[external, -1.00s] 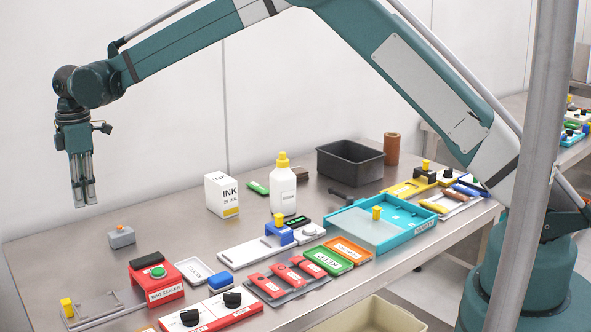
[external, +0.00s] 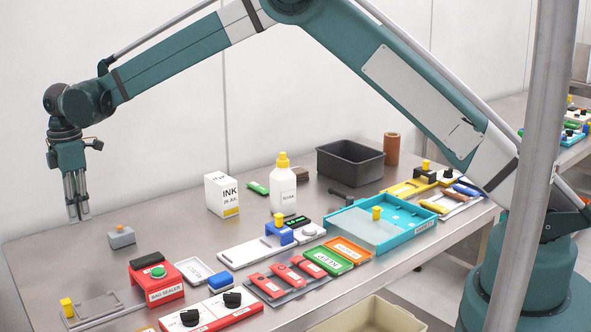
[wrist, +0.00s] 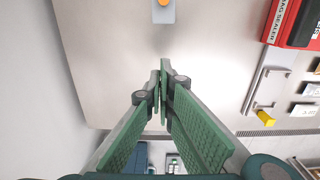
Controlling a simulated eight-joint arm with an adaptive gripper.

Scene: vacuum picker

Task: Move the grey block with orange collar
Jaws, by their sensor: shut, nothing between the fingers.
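The grey block with orange collar (external: 121,237) sits on the metal table at its left end in the external view. In the wrist view the block (wrist: 163,12) shows at the top edge, partly cut off, with its orange part on top. My gripper (external: 79,219) is shut and empty. It hangs to the left of the block, apart from it and above the table's left end. In the wrist view my gripper (wrist: 162,70) shows its fingertips together below the block.
A red bag sealer (external: 156,281) stands right of and nearer than the block, with a grey plate with a yellow knob (external: 68,307) in front. An ink box (external: 221,195) and white bottle (external: 283,190) stand farther right. The table around the block is bare.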

